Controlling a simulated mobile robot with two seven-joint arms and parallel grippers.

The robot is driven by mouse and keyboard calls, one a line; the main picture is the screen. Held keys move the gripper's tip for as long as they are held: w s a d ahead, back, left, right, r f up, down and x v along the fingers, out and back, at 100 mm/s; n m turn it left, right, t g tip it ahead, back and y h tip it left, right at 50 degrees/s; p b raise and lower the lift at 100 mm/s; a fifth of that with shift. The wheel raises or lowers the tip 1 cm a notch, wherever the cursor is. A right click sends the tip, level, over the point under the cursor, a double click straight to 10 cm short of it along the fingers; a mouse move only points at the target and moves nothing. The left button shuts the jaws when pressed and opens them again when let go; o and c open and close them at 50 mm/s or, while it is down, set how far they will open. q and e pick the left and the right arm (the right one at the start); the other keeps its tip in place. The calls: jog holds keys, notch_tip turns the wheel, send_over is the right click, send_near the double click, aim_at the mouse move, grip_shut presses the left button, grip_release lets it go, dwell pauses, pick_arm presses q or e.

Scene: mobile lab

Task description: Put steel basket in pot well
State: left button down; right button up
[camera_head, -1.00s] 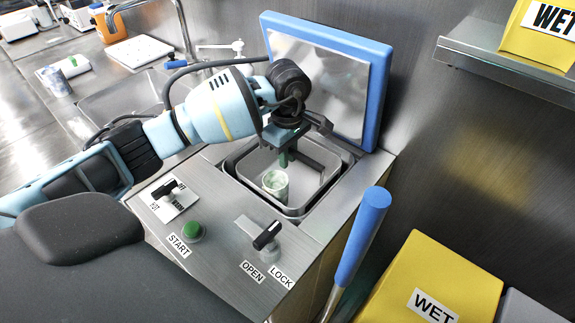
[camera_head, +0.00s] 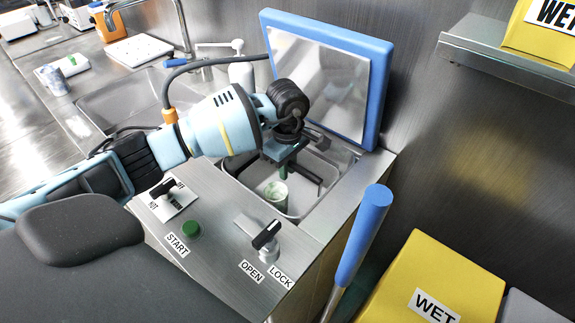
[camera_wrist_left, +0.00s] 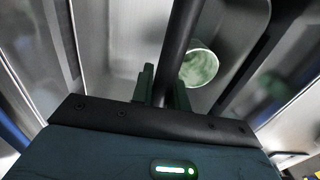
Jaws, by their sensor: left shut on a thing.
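My left gripper (camera_head: 284,165) is shut on the dark bar handle (camera_wrist_left: 180,45) of the steel basket (camera_head: 300,204), above the basket's inside. The basket is low within the square pot well (camera_head: 338,197) in the steel counter. A pale cup with green contents (camera_head: 276,194) stands in the basket; it also shows in the left wrist view (camera_wrist_left: 199,66). My gripper and wrist hide the basket's back left part. I cannot tell whether its bottom touches the well floor. My right gripper is in neither view.
The blue-framed lid (camera_head: 374,85) stands open behind the well. A blue-handled lever (camera_head: 362,230) rises at the right front. The control panel has a green START button (camera_head: 191,229) and an OPEN/LOCK knob (camera_head: 266,235). A yellow WET bin (camera_head: 440,275) stands right.

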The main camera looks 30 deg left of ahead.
pick_arm(q)
jog(key=c, duration=1.4)
grip_release()
jog(key=shift+f, duration=0.1)
jog(key=shift+o, duration=0.2)
notch_tip(320, 180, up, 13)
jog(key=p, duration=0.1)
